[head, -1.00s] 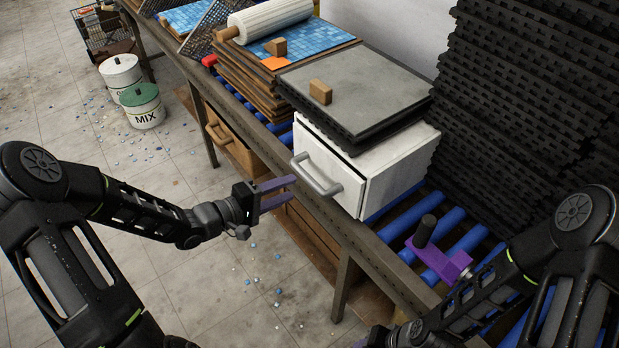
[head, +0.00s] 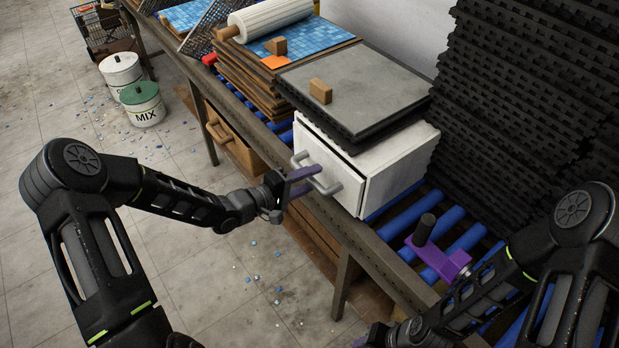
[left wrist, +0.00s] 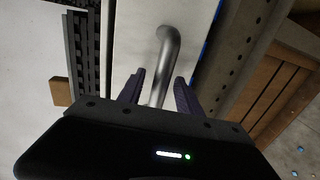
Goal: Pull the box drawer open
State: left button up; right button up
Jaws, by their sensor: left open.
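The white box (head: 400,172) stands on the roller table. Its drawer front (head: 330,178) faces my left arm and looks closed or nearly so. A grey bar handle (head: 327,190) sticks out from the drawer front. My left gripper (head: 309,180) is open at the handle. In the left wrist view the handle (left wrist: 165,60) runs in between the two purple fingers (left wrist: 158,88), with a gap on at least the right side. My right arm is at the lower right; its fingers are mostly cut off at the bottom edge, near a purple tip (head: 375,338).
Dark mats with a grey slab (head: 365,85) and a small brown block (head: 320,91) lie on top of the box. A purple clamp (head: 438,258) sits on the blue rollers to the right. A stack of black mats (head: 530,110) stands behind. A wooden drawer (head: 232,140) hangs under the table.

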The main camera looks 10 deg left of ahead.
pick_arm(q)
grip_shut()
dwell(0.4)
dwell(1.0)
